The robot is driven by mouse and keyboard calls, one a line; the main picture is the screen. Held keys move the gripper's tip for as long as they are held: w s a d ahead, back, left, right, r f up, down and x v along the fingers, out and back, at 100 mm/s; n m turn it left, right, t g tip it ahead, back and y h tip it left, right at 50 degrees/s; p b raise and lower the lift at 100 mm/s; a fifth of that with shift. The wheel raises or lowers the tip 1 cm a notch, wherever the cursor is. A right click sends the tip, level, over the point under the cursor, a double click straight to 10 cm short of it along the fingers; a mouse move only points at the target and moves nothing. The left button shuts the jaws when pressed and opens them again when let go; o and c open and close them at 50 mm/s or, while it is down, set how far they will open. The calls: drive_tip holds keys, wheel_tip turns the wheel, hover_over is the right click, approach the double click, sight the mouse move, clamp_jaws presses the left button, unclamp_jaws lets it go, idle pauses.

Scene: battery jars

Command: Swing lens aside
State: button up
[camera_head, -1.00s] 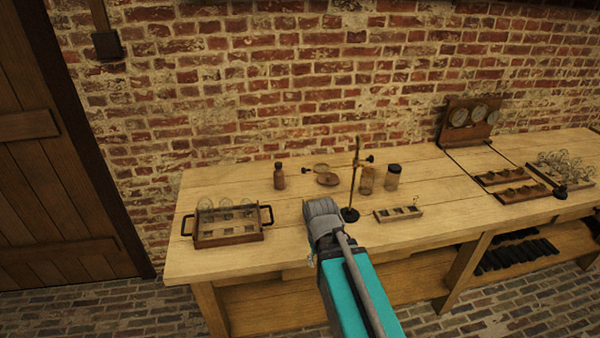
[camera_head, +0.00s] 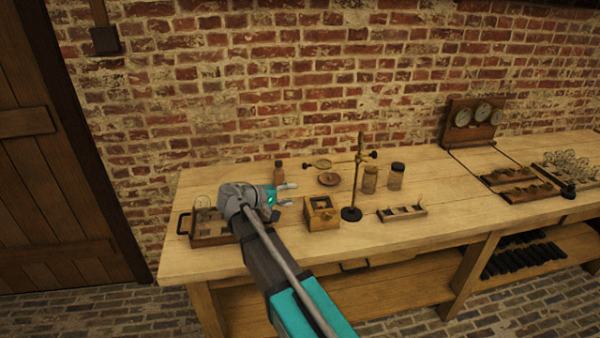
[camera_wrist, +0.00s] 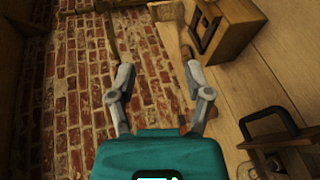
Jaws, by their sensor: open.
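The round lens (camera_head: 323,164) sits at the left end of a thin horizontal rod on an upright stand (camera_head: 357,185) with a round black base. It hangs above a small round brown dish (camera_head: 329,179). My gripper (camera_head: 290,193) is open and empty, to the left of the lens and nearer the front, with its fingers pointing right. The gap between lens and fingers shows clearly in the head view. In the wrist view my two fingers (camera_wrist: 157,72) are spread apart with nothing between them. I cannot make out the lens surely there.
A wooden box (camera_head: 321,213) stands just right of my gripper; it also shows in the wrist view (camera_wrist: 238,30). A brown bottle (camera_head: 279,172) is behind my fingers. A handled tray (camera_head: 205,240) is partly behind my arm.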

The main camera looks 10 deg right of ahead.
sight(304, 166)
drive_tip(key=w+a+r+t+h+b, duration=0.1)
drive_tip(key=w+a+r+t+h, duration=0.1)
drive_tip(key=a, duration=0.4)
drive_tip(key=shift+w+a+r+n+h, duration=0.25)
drive_tip(key=shift+w+r+n+h, duration=0.15)
drive_tip(key=shift+w+r, duration=0.4)
drive_tip(key=shift+s+d+r, duration=0.1)
drive_tip(key=shift+d+r, duration=0.05)
drive_tip(key=x, duration=1.3)
drive_tip(key=shift+d, duration=0.3)
drive_tip(key=shift+c, duration=0.2)
clamp_jaws()
